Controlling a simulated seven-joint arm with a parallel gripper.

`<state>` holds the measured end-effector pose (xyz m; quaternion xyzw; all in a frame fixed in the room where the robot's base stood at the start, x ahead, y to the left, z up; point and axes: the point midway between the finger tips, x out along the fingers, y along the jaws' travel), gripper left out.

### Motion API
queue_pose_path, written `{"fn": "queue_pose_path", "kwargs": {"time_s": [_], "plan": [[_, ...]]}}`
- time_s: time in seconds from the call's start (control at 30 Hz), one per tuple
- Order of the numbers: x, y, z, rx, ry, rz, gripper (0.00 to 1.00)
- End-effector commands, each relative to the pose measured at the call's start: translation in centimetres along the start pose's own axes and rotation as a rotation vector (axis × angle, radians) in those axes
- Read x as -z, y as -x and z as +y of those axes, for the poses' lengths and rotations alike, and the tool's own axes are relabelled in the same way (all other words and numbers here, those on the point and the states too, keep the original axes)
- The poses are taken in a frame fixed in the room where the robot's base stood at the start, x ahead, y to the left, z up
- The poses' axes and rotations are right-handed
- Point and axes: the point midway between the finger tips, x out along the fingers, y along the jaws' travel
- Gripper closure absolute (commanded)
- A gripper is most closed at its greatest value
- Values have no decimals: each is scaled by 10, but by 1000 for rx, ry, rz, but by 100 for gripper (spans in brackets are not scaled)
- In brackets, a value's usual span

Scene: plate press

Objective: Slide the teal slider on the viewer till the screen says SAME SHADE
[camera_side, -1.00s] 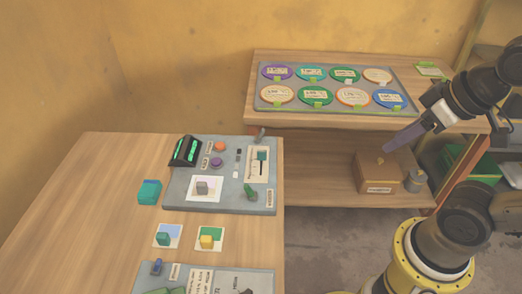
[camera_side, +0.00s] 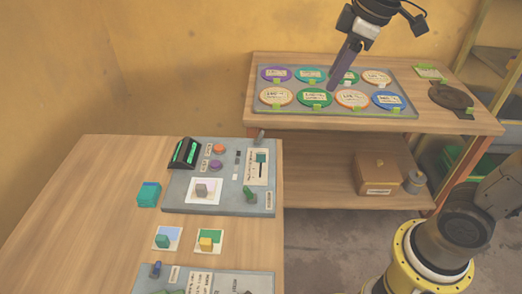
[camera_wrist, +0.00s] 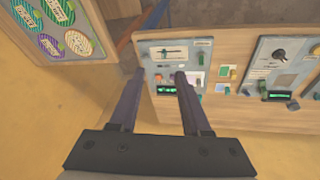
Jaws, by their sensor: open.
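The viewer (camera_side: 225,204) is a grey panel at the back right of the near table in the side view. Its teal slider (camera_side: 261,157) sits on a pale slotted plate near the viewer's right end. The dark-framed screen (camera_side: 184,152) at its left end glows green, its words too small to read. In the wrist view the viewer (camera_wrist: 150,62) lies beyond the fingers, with the slotted plate near its top and the screen (camera_wrist: 180,90) at its lower edge. My gripper (camera_side: 333,88) is open and empty, over the back shelf, well right of the viewer; its fingers also show in the wrist view (camera_wrist: 160,74).
The rear bench carries a grey tray (camera_side: 300,108) of several coloured discs. On the near table are a teal block (camera_side: 149,193), two cards (camera_side: 168,236) with small cubes, and a second grey panel (camera_side: 200,270). A box (camera_side: 378,174) stands on the lower shelf.

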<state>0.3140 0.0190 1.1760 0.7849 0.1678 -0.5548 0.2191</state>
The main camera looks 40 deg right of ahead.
Motion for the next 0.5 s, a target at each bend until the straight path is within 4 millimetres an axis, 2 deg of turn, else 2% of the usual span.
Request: {"fn": "queue_pose_path", "kwargs": {"time_s": [0.03,0.1,0.17,0.3,0.5], "plan": [[17,-11,5,18,34,-26,52],[38,-26,11,40,78,-55,52],[54,-41,16,59,111,-81,52],[89,-84,20,105,173,-142,52],[113,-145,16,158,206,-220,52]]}}
